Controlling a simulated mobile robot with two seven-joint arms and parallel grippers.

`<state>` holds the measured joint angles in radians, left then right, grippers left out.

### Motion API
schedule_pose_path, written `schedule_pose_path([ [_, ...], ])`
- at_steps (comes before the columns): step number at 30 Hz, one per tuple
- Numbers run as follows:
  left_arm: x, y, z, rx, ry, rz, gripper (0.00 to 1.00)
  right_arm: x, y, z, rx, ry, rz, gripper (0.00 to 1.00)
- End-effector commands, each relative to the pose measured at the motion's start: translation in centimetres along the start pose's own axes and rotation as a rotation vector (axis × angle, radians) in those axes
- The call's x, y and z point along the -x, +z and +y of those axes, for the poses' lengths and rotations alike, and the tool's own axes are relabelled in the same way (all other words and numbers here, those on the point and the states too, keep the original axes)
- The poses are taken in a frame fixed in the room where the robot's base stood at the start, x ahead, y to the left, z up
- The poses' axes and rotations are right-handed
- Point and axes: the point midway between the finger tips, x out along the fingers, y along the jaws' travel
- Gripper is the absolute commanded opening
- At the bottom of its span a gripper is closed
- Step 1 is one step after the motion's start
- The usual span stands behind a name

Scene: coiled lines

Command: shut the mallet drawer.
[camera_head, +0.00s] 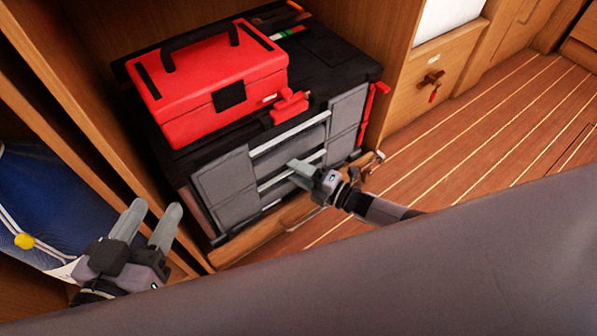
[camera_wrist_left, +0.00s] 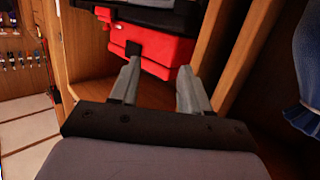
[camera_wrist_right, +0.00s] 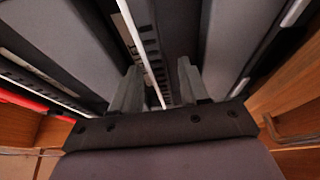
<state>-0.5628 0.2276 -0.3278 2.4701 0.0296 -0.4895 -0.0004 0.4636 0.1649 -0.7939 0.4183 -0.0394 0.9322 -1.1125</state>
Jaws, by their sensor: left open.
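A black and grey tool chest (camera_head: 232,190) stands in a wooden recess, with grey drawers and pale handle strips (camera_head: 290,133) on its front. I cannot tell which drawer holds a mallet, or how far any drawer is out. My right gripper (camera_head: 297,168) is at the lower drawer front, beside a lower strip.
A red toolbox (camera_head: 210,85) with a black handle sits on the chest. A wooden ledge (camera_head: 250,242) runs below the drawers. Wooden uprights (camera_head: 75,125) and a blue cloth (camera_head: 45,205) are at the left. Plank floor (camera_head: 460,150) is clear at the right.

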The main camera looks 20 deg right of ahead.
Motion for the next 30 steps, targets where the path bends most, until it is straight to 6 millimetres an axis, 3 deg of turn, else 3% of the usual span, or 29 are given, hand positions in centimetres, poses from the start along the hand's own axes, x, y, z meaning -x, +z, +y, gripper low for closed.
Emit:
schedule_pose_path([
  [8, 0.1, -0.4, 0.1, 0.009, 0.005, -0.004, 0.47, 0.9, -0.1, 0.1, -0.002, 0.0, 0.002, 0.45],
  [20, -0.8, -0.2, 0.9, 0.108, 0.041, -0.066, 0.47, 6.6, 0.0, 0.1, -0.001, -0.001, 0.0, 0.45],
  [30, -1.2, 0.2, 0.9, 0.113, 0.045, -0.077, 0.47, 7.1, 0.0, 0.0, 0.0, 0.001, 0.001, 0.45],
])
